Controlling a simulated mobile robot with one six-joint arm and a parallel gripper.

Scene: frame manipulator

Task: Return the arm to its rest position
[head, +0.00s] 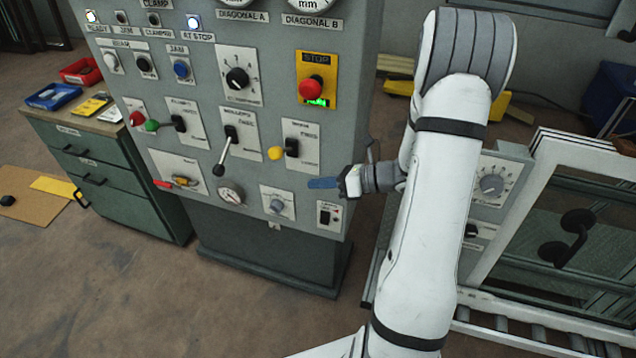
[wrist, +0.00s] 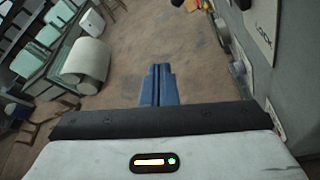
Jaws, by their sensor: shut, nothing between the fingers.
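My gripper (head: 323,183) is in front of the lower right part of the grey control panel in the head view, its blue fingers pointing left. In the wrist view the blue fingers (wrist: 161,84) are together with nothing between them, over bare floor. My white arm crosses the right half of the head view and hides part of what is behind it.
The control panel (head: 265,118) carries levers, knobs and a red stop button (head: 311,88). A drawer cabinet (head: 105,170) with trays stands at left. Floor in front of the panel is clear.

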